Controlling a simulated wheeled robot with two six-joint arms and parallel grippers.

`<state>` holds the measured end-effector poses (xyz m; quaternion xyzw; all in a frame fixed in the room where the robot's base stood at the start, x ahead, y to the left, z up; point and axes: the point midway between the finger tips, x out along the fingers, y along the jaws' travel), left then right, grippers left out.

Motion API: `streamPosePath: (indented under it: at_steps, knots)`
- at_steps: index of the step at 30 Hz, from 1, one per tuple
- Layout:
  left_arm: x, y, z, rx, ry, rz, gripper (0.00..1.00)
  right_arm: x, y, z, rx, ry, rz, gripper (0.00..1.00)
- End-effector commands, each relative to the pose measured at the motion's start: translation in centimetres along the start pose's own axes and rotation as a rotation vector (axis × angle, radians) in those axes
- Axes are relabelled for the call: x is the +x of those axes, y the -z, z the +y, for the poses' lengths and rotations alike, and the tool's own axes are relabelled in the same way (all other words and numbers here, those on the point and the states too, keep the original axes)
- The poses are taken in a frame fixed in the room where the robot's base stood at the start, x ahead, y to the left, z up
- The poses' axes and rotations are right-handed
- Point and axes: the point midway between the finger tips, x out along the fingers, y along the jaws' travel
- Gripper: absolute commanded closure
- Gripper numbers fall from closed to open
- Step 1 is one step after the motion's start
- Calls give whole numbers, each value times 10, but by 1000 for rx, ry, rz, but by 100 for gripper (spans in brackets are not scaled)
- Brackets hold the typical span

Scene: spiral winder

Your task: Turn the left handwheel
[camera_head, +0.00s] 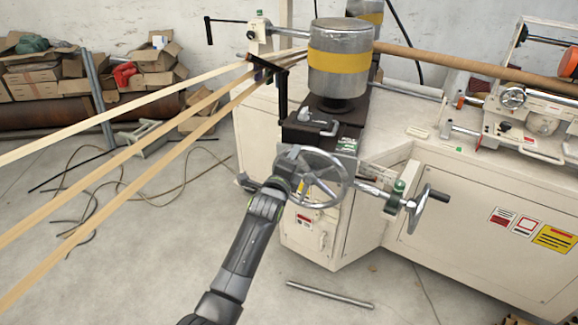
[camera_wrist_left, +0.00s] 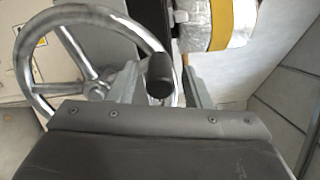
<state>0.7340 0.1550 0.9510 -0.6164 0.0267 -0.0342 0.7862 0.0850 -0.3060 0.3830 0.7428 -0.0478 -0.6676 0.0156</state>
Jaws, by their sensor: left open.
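The left handwheel (camera_head: 343,194) is a spoked chrome wheel on the front of the cream machine. It also fills the left part of the left wrist view (camera_wrist_left: 28,60). My left gripper (camera_head: 287,168) is at the wheel's left side, partly overlapping the rim in the head view. In the left wrist view its two fingers (camera_wrist_left: 160,88) are open, one on each side of the wheel's black handle knob (camera_wrist_left: 159,72). The gap between fingers and knob is hard to judge. The knob is hidden by my gripper in the head view. My right gripper is not in view.
A second handwheel (camera_head: 421,208) with a black handle stands to the right on a shaft. A metal drum with a yellow band (camera_head: 338,62) stands above. Wooden-coloured strips (camera_head: 120,155) cross at left. A metal bar (camera_head: 330,294) lies on the floor.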

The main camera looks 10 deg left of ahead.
Motion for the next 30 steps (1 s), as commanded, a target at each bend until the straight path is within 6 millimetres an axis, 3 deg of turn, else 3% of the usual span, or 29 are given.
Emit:
streamPosePath:
  at_steps: [8,30]
  knots:
    - [-26,0,1,-2,-1,-1,56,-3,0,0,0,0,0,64]
    - [-152,1,2,-3,0,-1,56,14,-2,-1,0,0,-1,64]
